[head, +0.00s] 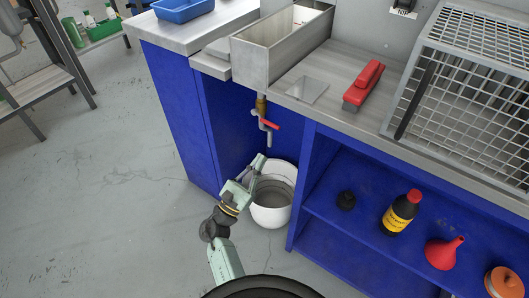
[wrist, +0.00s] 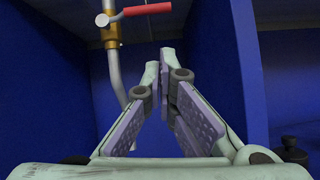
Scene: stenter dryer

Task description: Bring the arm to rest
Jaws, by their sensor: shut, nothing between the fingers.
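My gripper (head: 257,162) is at the mouth of the open bay in the blue workbench, above the near left rim of a white bucket (head: 272,212). In the wrist view my gripper (wrist: 164,58) shows its two grey-padded fingers closed together at the tips, with nothing between them. My arm reaches up from the bottom of the head view. A brass valve with a red lever (head: 266,122) and a downturned spout hangs above the bucket; the red lever (wrist: 146,9) also shows at the top of the wrist view. Whether the gripper touches the bucket cannot be told.
Blue bay walls (wrist: 219,60) stand on both sides of my gripper. The right shelf holds a dark bottle (head: 399,213), a red funnel (head: 443,252) and an orange-lidded container (head: 503,283). A metal trough (head: 270,55) and wire cage (head: 470,85) sit on top.

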